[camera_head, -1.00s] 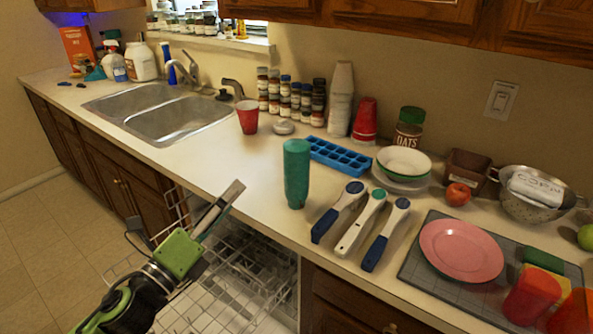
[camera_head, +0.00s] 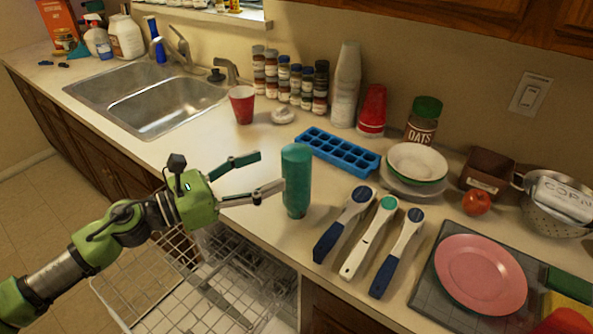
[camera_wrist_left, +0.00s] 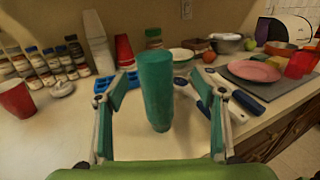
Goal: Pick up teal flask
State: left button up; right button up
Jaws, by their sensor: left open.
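The teal flask (camera_head: 297,181) stands upright on the counter near its front edge, to the left of the scoops. My left gripper (camera_head: 269,174) is open, reaching in from the left, with its fingertips close to the flask's left side. In the left wrist view the flask (camera_wrist_left: 155,90) stands upright, centred between the two spread fingers of the left gripper (camera_wrist_left: 160,100), with a gap on each side. Whether a fingertip touches the flask I cannot tell. My right gripper does not show.
A blue ice tray (camera_head: 338,153) lies just behind the flask. Several scoops with blue and white handles, one of them here (camera_head: 398,252), lie to its right. A red cup (camera_head: 242,104) stands behind left. The open dishwasher rack (camera_head: 215,280) is below the counter edge.

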aim_at(297, 152)
pick_arm(q)
jog(key=x, duration=0.3)
jog(key=shift+w+p, duration=0.25)
jog(key=shift+p, duration=0.15)
jog(key=shift+p+x, duration=0.45)
jog(key=shift+x, duration=0.35)
jog(key=p+x, duration=0.1)
jog(key=x, duration=0.2)
jog(key=shift+w+r+p, duration=0.1)
jog(key=shift+w+p, duration=0.25)
jog(key=shift+w, duration=0.1)
jog(key=shift+w+d, duration=0.2)
jog(key=shift+d, duration=0.25)
jog(key=c, duration=1.6)
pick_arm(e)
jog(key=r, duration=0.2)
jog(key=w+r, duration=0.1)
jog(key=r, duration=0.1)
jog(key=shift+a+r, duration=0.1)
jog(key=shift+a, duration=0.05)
